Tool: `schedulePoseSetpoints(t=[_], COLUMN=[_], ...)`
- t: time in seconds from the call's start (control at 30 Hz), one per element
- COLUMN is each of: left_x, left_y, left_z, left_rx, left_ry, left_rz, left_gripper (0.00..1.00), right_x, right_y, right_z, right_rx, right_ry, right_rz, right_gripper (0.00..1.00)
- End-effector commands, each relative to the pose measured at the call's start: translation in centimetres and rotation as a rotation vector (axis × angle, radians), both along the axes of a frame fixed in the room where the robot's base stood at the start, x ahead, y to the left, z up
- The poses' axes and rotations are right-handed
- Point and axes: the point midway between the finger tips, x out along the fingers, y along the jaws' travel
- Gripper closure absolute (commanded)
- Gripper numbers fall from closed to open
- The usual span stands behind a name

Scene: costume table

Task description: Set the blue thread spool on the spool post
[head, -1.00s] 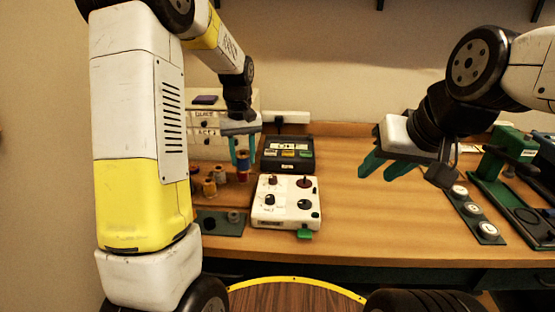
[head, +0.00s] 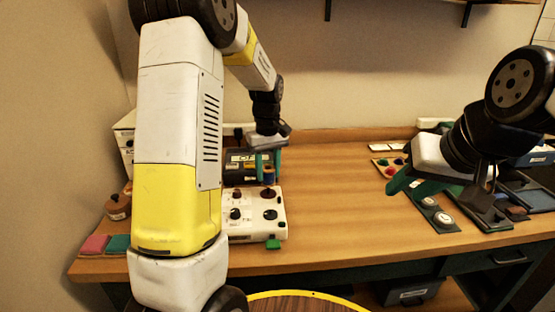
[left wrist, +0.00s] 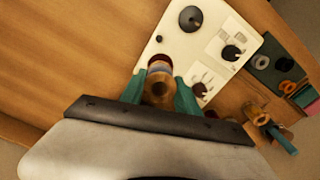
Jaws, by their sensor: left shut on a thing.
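The blue thread spool (head: 268,174) is held upright between the fingers of my left gripper (head: 267,168). In the left wrist view the spool (left wrist: 158,76) shows its tan end with a hole, and a bluish band, between the two green fingers (left wrist: 158,92). A white box (head: 240,221) with knobs stands below. Its post on a dark red disc (head: 267,193) is directly under the spool, and the spool hides most of the post. I cannot tell whether spool and post touch. My right gripper (head: 413,188) is open and empty over the right of the table.
A dark case (head: 238,166) stands behind the white box. A brown round item (head: 117,207) and pink and green pads (head: 95,244) are at the left. The table's middle is clear. Trays and a white-buttoned strip (head: 443,218) are at right.

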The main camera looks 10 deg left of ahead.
Motion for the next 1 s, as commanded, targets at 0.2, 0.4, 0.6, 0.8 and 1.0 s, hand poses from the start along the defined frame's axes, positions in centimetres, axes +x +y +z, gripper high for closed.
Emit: schedulePoseSetpoints(t=[0.2, 0.4, 0.6, 0.8, 1.0], left_x=[0.0, 0.0, 0.0, 0.0, 0.0], left_y=[0.0, 0.0, 0.0, 0.0, 0.0], left_z=[-1.9, -2.6, -2.6, -2.6, -2.5], left_rx=[0.0, 0.0, 0.0, 0.0, 0.0], left_ry=[0.001, 0.0, 0.0, 0.0, 0.0], left_rz=[0.0, 0.0, -0.001, -0.001, -0.001], left_gripper=[1.0, 1.0, 1.0, 1.0, 1.0], right_x=[0.0, 0.0, 0.0, 0.0, 0.0], right_y=[0.0, 0.0, 0.0, 0.0, 0.0], right_z=[0.0, 0.0, 0.0, 0.0, 0.0], right_rx=[0.0, 0.0, 0.0, 0.0, 0.0], right_ry=[0.0, 0.0, 0.0, 0.0, 0.0], right_rz=[0.0, 0.0, 0.0, 0.0, 0.0], right_gripper=[0.64, 0.64, 0.64, 0.64, 0.64])
